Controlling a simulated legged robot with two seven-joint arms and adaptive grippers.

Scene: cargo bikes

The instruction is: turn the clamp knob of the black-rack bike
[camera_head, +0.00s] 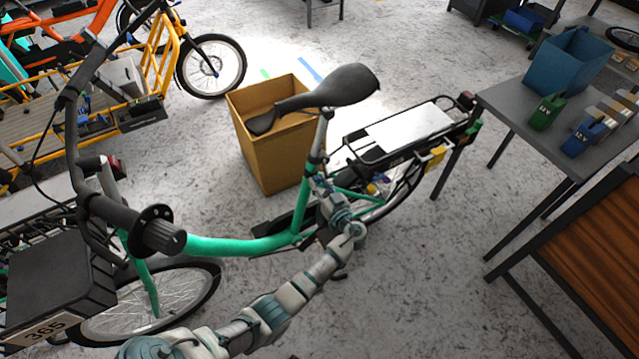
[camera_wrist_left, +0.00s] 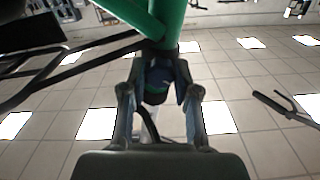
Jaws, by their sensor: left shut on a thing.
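The green bike (camera_head: 240,245) with a black rear rack (camera_head: 452,120) stands across the middle of the head view. Its black saddle (camera_head: 340,86) sits on a seat post (camera_head: 320,135). My left gripper (camera_head: 318,187) is at the seat tube just below the post, and it hides the clamp there. In the left wrist view the two fingers of my left gripper (camera_wrist_left: 160,92) are shut on a small dark knob (camera_wrist_left: 158,77) under the green frame tubes (camera_wrist_left: 160,22). The far side of the knob is hidden. My right gripper is not in view.
A cardboard box (camera_head: 275,140) stands on the floor behind the saddle. A grey table (camera_head: 520,115) with blue and green bins is at the right, beside a brown wooden surface (camera_head: 590,255). An orange cargo bike (camera_head: 165,70) is at upper left.

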